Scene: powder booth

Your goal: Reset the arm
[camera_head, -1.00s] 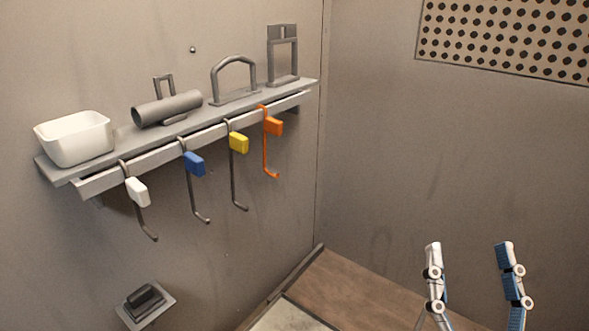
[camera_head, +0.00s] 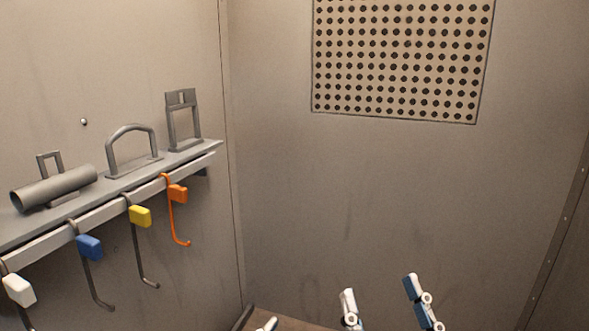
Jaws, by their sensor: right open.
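My right gripper (camera_head: 384,296) is at the bottom of the view, right of the middle. Its two white and blue fingers stand apart with nothing between them. It is in front of the back wall and away from the shelf. A small pale tip (camera_head: 268,323) shows at the bottom edge, left of the right gripper. It may be part of my left gripper, but too little shows to tell its state.
A shelf (camera_head: 20,228) on the left wall bears a grey cylinder with a handle (camera_head: 55,188), an arched handle (camera_head: 131,148) and a rectangular frame (camera_head: 184,120). White, blue, yellow and orange-tagged hooks (camera_head: 178,210) hang below. A perforated panel (camera_head: 400,117) is on the bare back wall.

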